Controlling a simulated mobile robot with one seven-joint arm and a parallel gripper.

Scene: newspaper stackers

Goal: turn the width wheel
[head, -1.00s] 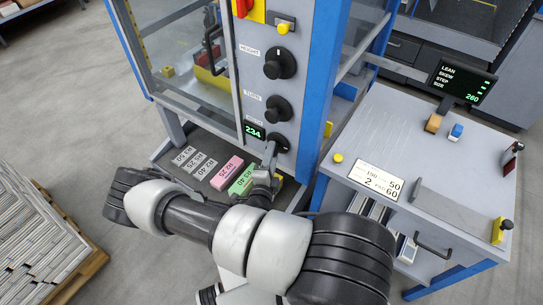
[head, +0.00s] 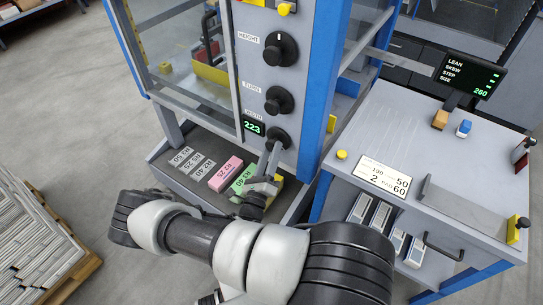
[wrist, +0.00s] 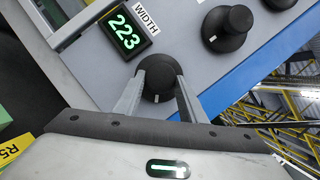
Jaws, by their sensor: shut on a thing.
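The width wheel (wrist: 160,74) is a black round knob with a white mark, below the label WIDTH (wrist: 145,19) on the grey panel. My gripper (wrist: 158,92) is shut on it, one finger on each side, in the wrist view. In the head view the wheel (head: 278,138) is the lowest of three black knobs, and my gripper (head: 272,150) reaches up to it from below. The width display (wrist: 127,31) beside it reads 223 in green; it also shows in the head view (head: 253,127).
The turn knob (head: 278,100) and height knob (head: 280,50) sit above on the same panel. Coloured blocks, including a pink one (head: 226,174) and a green one (head: 243,180), lie on the tray below. A grey control desk (head: 400,135) stands at the right.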

